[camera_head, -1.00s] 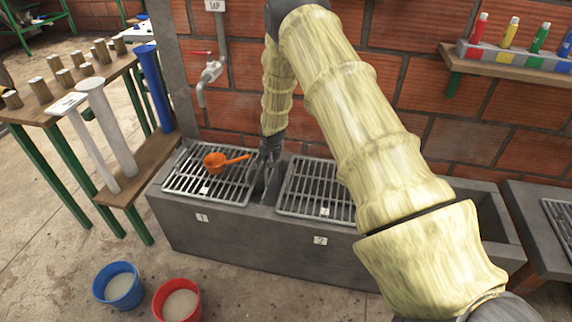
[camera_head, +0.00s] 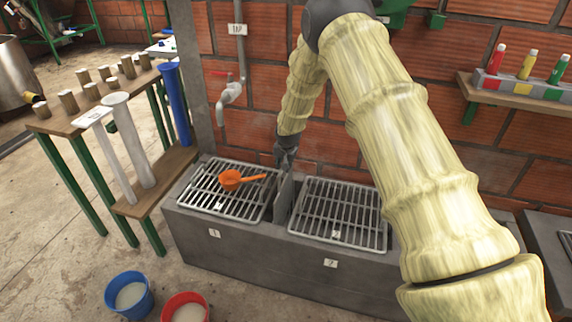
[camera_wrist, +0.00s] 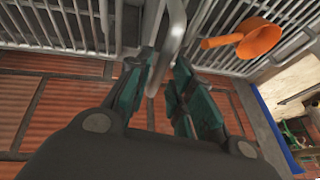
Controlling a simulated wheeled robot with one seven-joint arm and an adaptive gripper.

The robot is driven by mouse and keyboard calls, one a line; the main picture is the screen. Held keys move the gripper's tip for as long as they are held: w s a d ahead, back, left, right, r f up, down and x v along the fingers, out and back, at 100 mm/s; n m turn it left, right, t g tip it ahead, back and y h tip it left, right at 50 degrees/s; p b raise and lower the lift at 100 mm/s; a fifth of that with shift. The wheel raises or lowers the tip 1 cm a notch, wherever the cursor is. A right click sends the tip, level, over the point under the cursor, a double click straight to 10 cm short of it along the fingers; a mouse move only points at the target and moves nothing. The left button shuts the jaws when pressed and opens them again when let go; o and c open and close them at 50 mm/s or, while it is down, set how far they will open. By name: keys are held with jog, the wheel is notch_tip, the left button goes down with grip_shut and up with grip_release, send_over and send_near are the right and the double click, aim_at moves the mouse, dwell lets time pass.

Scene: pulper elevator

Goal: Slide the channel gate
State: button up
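The channel gate (camera_head: 284,197) is a thin grey plate. It stands upright in the gap between the two grates, with its upper part above the trough's rim. My gripper (camera_head: 286,151) is at the gate's top, close to the brick wall. In the wrist view, the gate's grey bar handle (camera_wrist: 172,40) runs between the teal fingers of my gripper (camera_wrist: 160,75). The fingers are closed in around the bar; the exact contact is partly hidden. The gate's lower edge is hidden inside the trough.
An orange scoop (camera_head: 231,180) lies on the left grate (camera_head: 204,200); the right grate (camera_head: 338,222) is bare. The concrete trough (camera_head: 270,258) holds both. A grey tap (camera_head: 229,92) juts from the wall at left. Blue (camera_head: 128,296) and red (camera_head: 184,308) buckets stand on the floor.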

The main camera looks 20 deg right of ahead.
jog(key=shift+o, duration=0.2)
jog(key=v, duration=1.2)
dwell(0.5)
jog(key=s+a+f+n+g+y+p, duration=0.1)
jog(key=s+a+f+n+p, duration=0.1)
jog(key=s+f, duration=0.9)
jog(key=s+a+f+n+g+p, duration=0.1)
jog(key=s+a+f, duration=0.1)
jog(key=s+f, duration=0.85)
jog(key=s+a+n+g+p, duration=0.2)
jog(key=s+n+g+p, duration=0.1)
jog(key=s, duration=3.2)
jog(key=shift+s+f+n, duration=0.15)
jog(key=shift+f+n, duration=0.25)
jog(key=shift+n, duration=0.2)
